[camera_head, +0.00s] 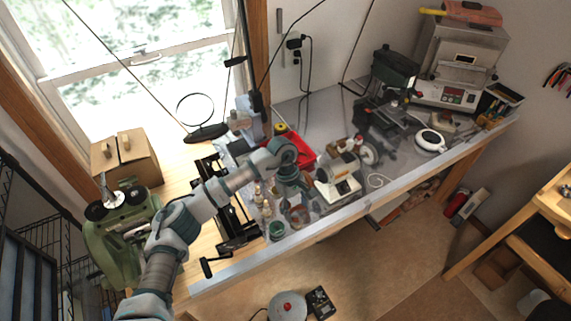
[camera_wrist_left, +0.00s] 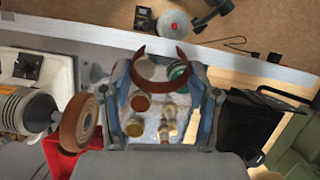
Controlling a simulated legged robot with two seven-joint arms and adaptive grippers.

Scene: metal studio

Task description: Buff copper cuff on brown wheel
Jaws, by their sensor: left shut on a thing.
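The copper cuff is a C-shaped band. It shows in the left wrist view (camera_wrist_left: 158,48) between the fingertips of my left gripper (camera_wrist_left: 163,75), which is shut on it. In the head view my left gripper (camera_head: 295,200) hangs above the jars near the bench's front edge, and the cuff (camera_head: 298,216) is small and partly hidden. The brown wheel (camera_wrist_left: 77,122) sits on the left end of a polishing machine, left of my gripper in the wrist view. It also shows in the head view (camera_head: 323,175), just right of my gripper. The cuff is apart from the wheel. My right gripper is not in view.
Several small jars (camera_wrist_left: 142,103) stand below my left gripper. A red tray (camera_head: 301,152) lies behind the polishing machine (camera_head: 342,188). A black frame (camera_head: 236,236) stands on the left. Free room lies along the bench's front edge (camera_head: 335,218).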

